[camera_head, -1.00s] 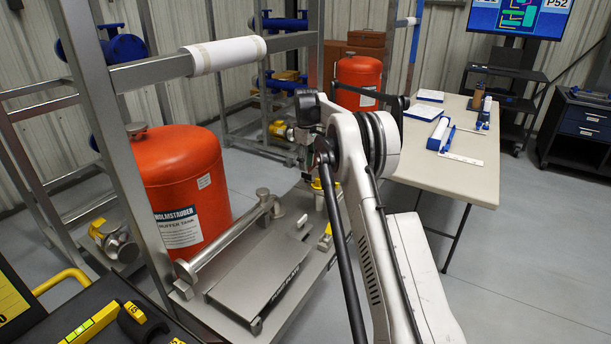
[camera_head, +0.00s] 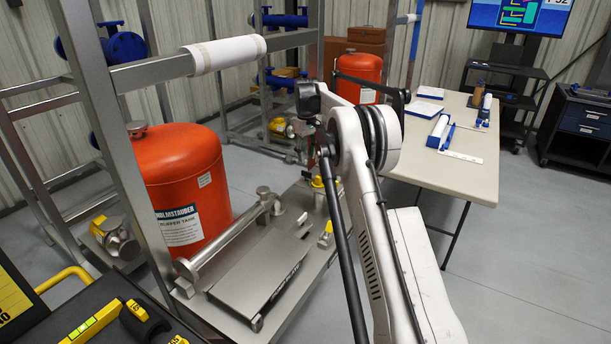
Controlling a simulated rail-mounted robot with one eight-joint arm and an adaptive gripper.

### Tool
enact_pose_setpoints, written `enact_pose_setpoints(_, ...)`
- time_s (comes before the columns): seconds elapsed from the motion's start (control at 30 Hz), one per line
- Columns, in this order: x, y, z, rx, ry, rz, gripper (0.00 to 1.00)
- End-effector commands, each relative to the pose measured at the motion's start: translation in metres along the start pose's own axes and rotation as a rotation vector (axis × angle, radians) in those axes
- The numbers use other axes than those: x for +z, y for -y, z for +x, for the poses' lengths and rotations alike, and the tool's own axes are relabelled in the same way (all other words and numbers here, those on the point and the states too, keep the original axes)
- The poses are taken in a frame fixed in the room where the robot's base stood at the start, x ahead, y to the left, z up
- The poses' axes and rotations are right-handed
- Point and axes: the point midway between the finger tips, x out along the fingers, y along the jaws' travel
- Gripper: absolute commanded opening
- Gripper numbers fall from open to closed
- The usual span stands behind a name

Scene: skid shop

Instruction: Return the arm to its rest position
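My white and black arm rises from the bottom right to a large joint near the middle of the head view. The far part of the arm is folded behind this joint and mostly hidden. A dark end piece shows at the joint's left. I cannot make out my gripper or its fingers, nor whether anything is held.
An orange buffer tank (camera_head: 183,180) stands left on a steel skid (camera_head: 262,262) with pipework and yellow-handled valves. A steel frame with a white-wrapped bar (camera_head: 224,55) rises beside it. A table (camera_head: 465,178) with papers and tools stands right of my arm. Open floor (camera_head: 540,250) lies at right.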

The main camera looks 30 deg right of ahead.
Motion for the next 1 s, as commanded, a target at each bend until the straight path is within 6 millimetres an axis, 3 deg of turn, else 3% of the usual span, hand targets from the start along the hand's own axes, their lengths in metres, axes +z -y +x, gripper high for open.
enact_pose_setpoints(0.23, 0.0000, 0.0000, -0.0033, 0.000, 0.000, 0.226, 0.26)
enact_pose_setpoints(0.67, 0.0000, 0.0000, -0.0042, 0.000, 0.000, 0.296, 0.26)
enact_pose_setpoints(1.0, 0.0000, 0.0000, -0.0096, 0.000, 0.000, 0.677, 0.26)
